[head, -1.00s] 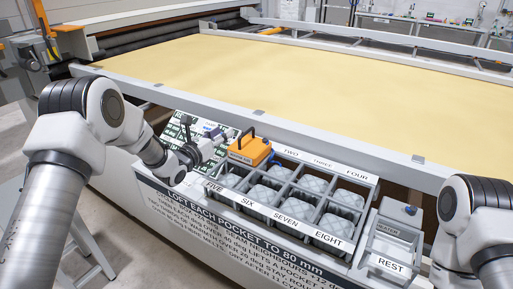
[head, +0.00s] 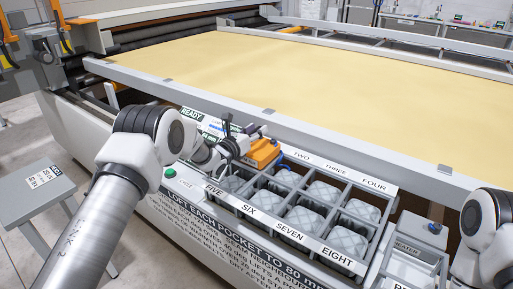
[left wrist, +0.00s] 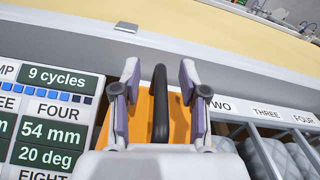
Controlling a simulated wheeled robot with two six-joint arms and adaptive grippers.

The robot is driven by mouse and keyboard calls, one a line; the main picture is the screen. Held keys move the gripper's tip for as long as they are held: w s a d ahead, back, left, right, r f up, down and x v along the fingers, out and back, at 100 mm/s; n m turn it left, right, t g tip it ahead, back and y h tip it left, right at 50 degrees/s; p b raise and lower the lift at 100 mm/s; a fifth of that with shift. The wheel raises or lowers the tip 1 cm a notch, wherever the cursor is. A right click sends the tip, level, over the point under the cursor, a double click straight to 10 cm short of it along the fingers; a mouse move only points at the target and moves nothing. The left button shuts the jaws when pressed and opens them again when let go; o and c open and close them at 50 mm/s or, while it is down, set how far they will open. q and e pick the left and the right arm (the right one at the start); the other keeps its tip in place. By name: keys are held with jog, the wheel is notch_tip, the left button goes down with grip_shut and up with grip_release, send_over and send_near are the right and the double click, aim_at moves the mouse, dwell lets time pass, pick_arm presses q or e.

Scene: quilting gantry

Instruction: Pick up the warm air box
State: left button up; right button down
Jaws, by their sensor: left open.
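The warm air box (head: 264,153) is an orange box with a black handle. It sits at the compartment at the left end of the back row of the grid. My left gripper (head: 248,134) is open over the top of the box. In the left wrist view, the open left gripper (left wrist: 159,78) has one finger on each side of the black handle, with small gaps. Orange parts of the box (left wrist: 145,118) show beside the handle, and the lower part is hidden by the gripper body. My right gripper is not in view; only part of my right arm shows.
The grid (head: 376,187) holds several grey quilted pockets in labelled compartments. A holder labelled heater (head: 407,249) stands to its right. A white frame rail (head: 330,142) runs behind the grid, with yellow fabric beyond. A display panel (left wrist: 50,135) lies left of the box.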

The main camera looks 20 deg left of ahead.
pick_arm(q)
jog(key=shift+w+d, duration=0.1)
jog(key=shift+w, duration=0.2)
jog(key=shift+s, duration=0.1)
jog(key=shift+c, duration=0.3)
grip_shut()
jog(key=shift+r, duration=0.1)
